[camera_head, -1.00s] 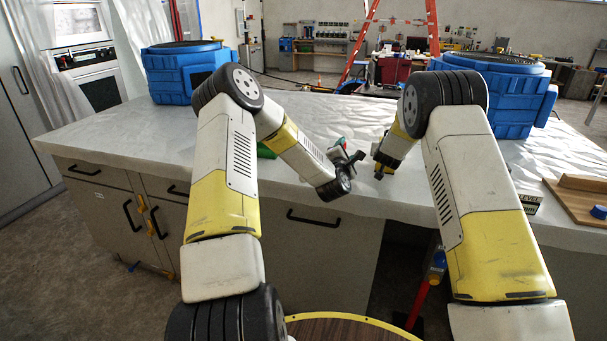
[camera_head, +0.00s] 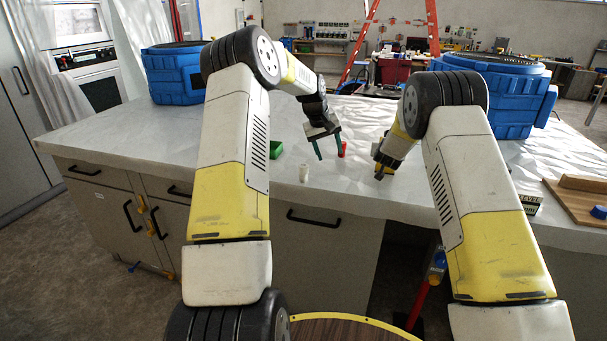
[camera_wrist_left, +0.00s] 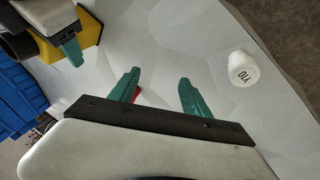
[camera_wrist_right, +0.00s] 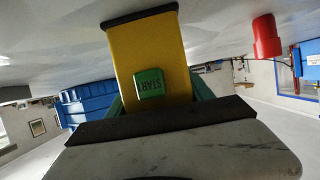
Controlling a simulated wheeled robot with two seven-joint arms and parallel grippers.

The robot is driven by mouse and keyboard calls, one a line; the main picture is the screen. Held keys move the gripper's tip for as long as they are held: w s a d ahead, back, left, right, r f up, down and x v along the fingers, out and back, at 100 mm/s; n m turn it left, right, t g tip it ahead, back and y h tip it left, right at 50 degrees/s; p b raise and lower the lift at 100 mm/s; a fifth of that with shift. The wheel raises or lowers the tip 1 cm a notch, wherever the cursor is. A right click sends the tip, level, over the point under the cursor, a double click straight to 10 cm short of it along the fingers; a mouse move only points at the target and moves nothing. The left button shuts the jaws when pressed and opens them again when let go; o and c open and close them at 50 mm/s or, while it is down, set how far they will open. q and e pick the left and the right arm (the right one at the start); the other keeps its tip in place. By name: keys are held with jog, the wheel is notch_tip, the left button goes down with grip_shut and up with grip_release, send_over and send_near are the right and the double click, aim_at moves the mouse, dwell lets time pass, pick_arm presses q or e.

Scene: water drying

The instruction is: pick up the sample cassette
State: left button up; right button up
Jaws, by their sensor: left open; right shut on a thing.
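No thing in view can be surely named as the sample cassette. A white cup marked Y10 (camera_head: 304,174) stands near the table's front edge; it also shows in the left wrist view (camera_wrist_left: 243,68). A green open box (camera_head: 275,149) lies behind it. A small red cylinder (camera_head: 343,148) is beside my left gripper's right finger, partly hidden in the left wrist view. My left gripper (camera_head: 330,154) is open and empty, pointing down over the table. My right gripper (camera_wrist_right: 158,100) is shut on a yellow block (camera_wrist_right: 150,52) with a green START button (camera_wrist_right: 149,84).
Two blue tubs (camera_head: 177,72) (camera_head: 500,90) stand on the white-covered table at the back left and right. A wooden board (camera_head: 580,205) and a small dark box (camera_head: 529,203) lie at the right. The left half of the tabletop is mostly clear.

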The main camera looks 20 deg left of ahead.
aim_at(303, 166)
pick_arm(q)
jog(key=s+a+r+m+g, duration=0.1)
jog(key=s+a+r, duration=0.1)
jog(key=s+a+r+m+g+y, duration=0.1)
jog(key=s+a+r, duration=0.1)
jog(key=s+a+r+m+g, duration=0.1)
jog(key=s+a+r, duration=0.1)
jog(key=s, duration=0.1)
jog(key=shift+s+r+g+y, duration=0.1)
jog(key=shift+r+g+y, duration=0.15)
jog(key=shift+g+y, duration=0.15)
jog(key=shift+s+a, duration=0.25)
notch_tip(303, 166, down, 12)
jog(key=shift+r, duration=0.25)
jog(key=shift+c, duration=0.3)
grip_shut()
notch_tip(303, 166, up, 10)
